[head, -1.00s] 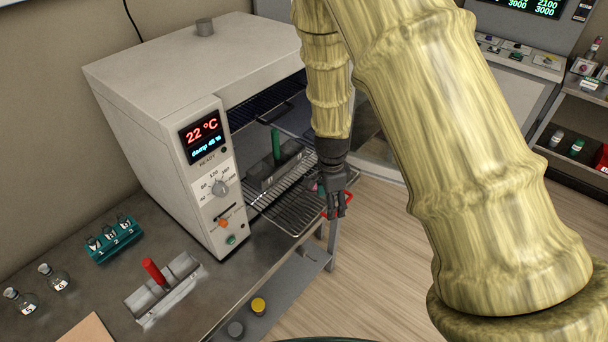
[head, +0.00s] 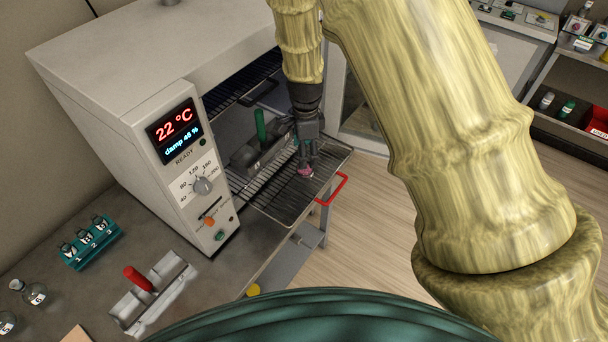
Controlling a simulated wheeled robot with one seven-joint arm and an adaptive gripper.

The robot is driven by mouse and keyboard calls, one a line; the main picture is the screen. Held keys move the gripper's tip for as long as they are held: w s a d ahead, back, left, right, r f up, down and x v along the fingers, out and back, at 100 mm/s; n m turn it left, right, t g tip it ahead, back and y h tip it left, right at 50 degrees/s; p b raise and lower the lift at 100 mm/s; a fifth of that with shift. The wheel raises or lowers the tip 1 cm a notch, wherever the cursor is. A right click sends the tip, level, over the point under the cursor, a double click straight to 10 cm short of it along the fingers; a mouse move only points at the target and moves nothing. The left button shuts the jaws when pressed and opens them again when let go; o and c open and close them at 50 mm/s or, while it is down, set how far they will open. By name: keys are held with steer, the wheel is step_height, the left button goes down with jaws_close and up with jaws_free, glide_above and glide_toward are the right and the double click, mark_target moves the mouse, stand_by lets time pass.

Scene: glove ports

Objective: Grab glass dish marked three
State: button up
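My gripper (head: 307,158) points down over the pulled-out wire shelf (head: 282,206) of the oven. A small pinkish thing (head: 305,171) shows at its fingertips. It may be a glass dish, but no number can be read on it, and I cannot tell whether the fingers hold it or are only close to it. No other dish marked three is clearly in view.
The oven (head: 130,100) stands open, with a grey block with a green handle (head: 261,125) inside. A red handle (head: 335,188) sits by the shelf's right side. A teal rack (head: 92,244) of numbered vials and a red-handled block (head: 140,279) are on the bench.

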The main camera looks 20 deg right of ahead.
mark_target(305, 172)
steer(key=shift+s+d+f, duration=0.15)
steer(key=shift+s+f, duration=0.05)
steer(key=shift+f, duration=0.25)
steer(key=shift+a+f+b, duration=0.25)
steer(key=shift+f+b, duration=0.75)
steer(key=shift+b, duration=0.25)
step_height(305, 172, down, 3)
steer(key=b, duration=0.2)
steer(key=shift+s+b, duration=0.1)
steer(key=shift+b, duration=0.25)
steer(key=shift+r, duration=0.1)
steer(key=shift+c, duration=0.2)
steer(key=c, duration=1.1)
